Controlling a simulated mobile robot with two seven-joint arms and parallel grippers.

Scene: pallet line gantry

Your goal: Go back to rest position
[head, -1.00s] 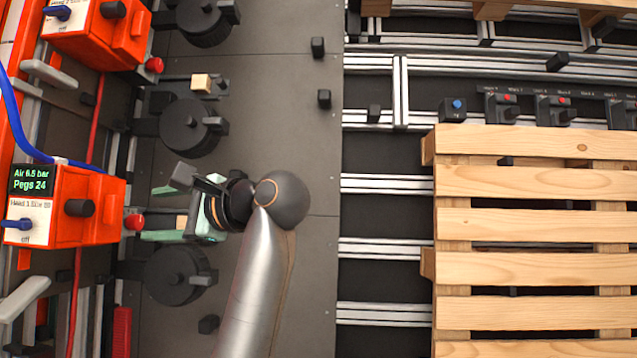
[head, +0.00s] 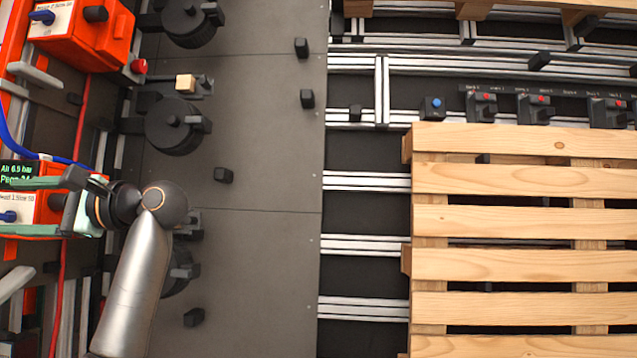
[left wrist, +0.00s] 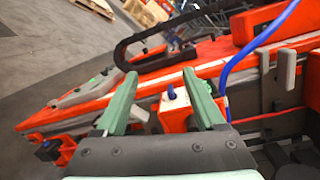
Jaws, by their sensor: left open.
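My left gripper (head: 12,207) is at the left edge of the head view, its pale green fingers spread over an orange box (head: 40,212) with a dark display. In the left wrist view the gripper (left wrist: 160,84) is open with nothing held. An orange box part with a blue knob (left wrist: 171,93) shows between the fingers; I cannot tell whether they touch it. My forearm hides part of a round black unit (head: 178,272). My right gripper is in neither view.
A second orange box (head: 85,35) stands at the upper left, with a blue hose (head: 20,130) between the boxes. Round black units (head: 172,125) line the grey plate (head: 265,260), which holds small black blocks (head: 223,175). A wooden pallet (head: 520,178) lies right.

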